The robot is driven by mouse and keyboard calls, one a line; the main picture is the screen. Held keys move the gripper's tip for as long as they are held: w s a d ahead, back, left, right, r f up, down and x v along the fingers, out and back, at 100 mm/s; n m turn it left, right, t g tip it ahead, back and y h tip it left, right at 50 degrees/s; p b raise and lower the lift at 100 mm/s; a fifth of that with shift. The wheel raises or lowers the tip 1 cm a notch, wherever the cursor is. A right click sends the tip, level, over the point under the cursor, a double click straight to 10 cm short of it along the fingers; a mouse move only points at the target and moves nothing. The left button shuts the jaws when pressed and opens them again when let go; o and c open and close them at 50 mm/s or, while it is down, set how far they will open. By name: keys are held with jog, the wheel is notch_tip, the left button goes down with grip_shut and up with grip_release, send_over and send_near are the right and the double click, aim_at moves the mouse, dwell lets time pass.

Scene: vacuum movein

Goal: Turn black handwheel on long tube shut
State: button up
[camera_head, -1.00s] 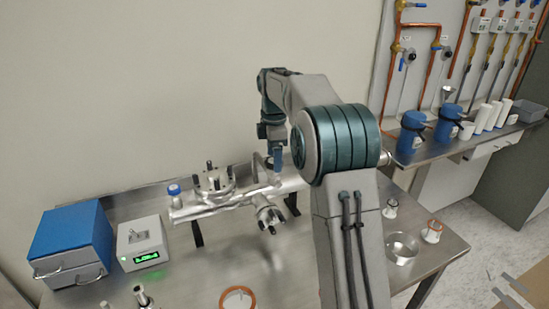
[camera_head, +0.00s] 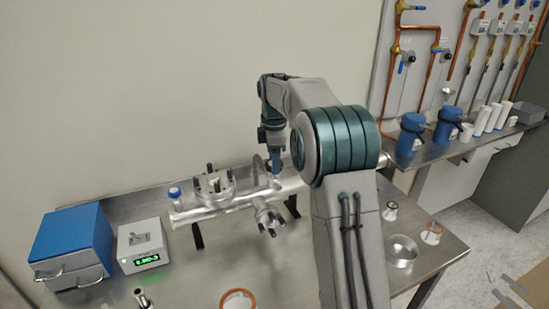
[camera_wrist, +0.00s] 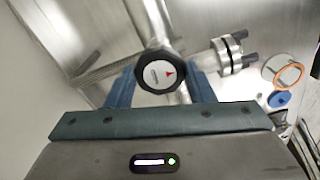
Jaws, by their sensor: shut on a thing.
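The black handwheel (camera_wrist: 153,72) shows in the wrist view, with a white face, a red arrow mark and a ridged black rim. My gripper (camera_wrist: 160,80) has a blue finger on each side of it and is shut on it. In the head view my gripper (camera_head: 274,163) reaches down to the long tube (camera_head: 240,199), a shiny metal tube lying level above the bench. There the handwheel is mostly hidden by my gripper and arm.
Flanges with black bolts stand on the tube (camera_head: 213,185) and on its near side (camera_head: 268,216). A blue box (camera_head: 70,240) and a grey display unit (camera_head: 143,244) stand at left. An orange-ringed part (camera_head: 238,299) lies in front. A metal bowl (camera_head: 402,250) stands at right.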

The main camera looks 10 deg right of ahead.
jog(key=m+p, duration=0.2)
jog(key=m, duration=0.1)
jog(key=shift+r, duration=0.2)
jog(key=m+p, duration=0.1)
jog(key=m, duration=0.2)
jog(key=shift+m, duration=0.4)
jog(key=m+p, duration=0.2)
jog(key=m, duration=0.4)
jog(key=shift+m, duration=0.3)
jog(key=m+p, duration=0.2)
jog(key=m, duration=0.5)
jog(key=m+p, duration=0.1)
jog(key=m, duration=0.5)
jog(key=m+p, duration=0.2)
jog(key=m, duration=0.5)
jog(key=shift+m, duration=0.3)
jog(key=m+p, duration=0.2)
jog(key=m, duration=0.4)
jog(key=m+p, duration=0.3)
jog(key=m, duration=0.3)
jog(key=shift+m, duration=0.4)
jog(key=m+p, duration=0.2)
jog(key=m, duration=0.2)
jog(key=shift+w, duration=0.1)
jog(key=shift+m+p, duration=0.4)
jog(key=shift+m, duration=0.7)
jog(key=o, duration=1)
jog(key=shift+f, duration=0.15)
jog(key=shift+c, duration=0.2)
